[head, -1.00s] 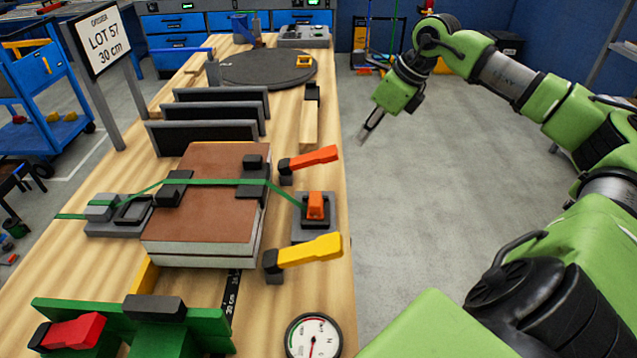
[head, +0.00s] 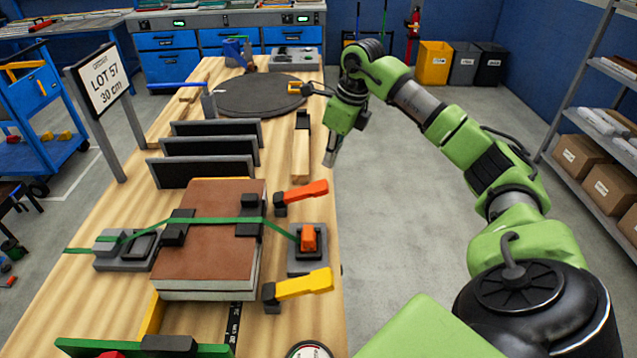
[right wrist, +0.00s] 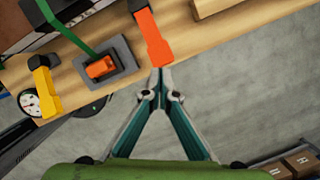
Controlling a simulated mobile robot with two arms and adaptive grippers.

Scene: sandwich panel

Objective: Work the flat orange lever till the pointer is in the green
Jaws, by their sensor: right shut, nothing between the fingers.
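A flat orange-red lever (head: 303,196) sticks out to the right on a black pivot at the bench's right side; it also shows in the right wrist view (right wrist: 152,38). Nearer, an orange handle (head: 309,238) sits on a grey base (head: 294,262) where the green strap (head: 215,220) ends. The round dial (head: 309,350) is cut off at the bottom of the head view. It is small in the right wrist view (right wrist: 30,103), and its pointer is unreadable. My right gripper (head: 330,160) is shut and empty, near the bench's right edge. Its tips (right wrist: 160,70) appear just off the orange-red lever's free end. My left gripper is not in view.
A yellow lever (head: 303,284) lies nearer along the same edge. The strap crosses a brown-topped stack (head: 208,255). Black upright panels (head: 210,148) and a dark round plate (head: 260,97) stand farther back. The floor right of the bench (head: 400,240) is clear.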

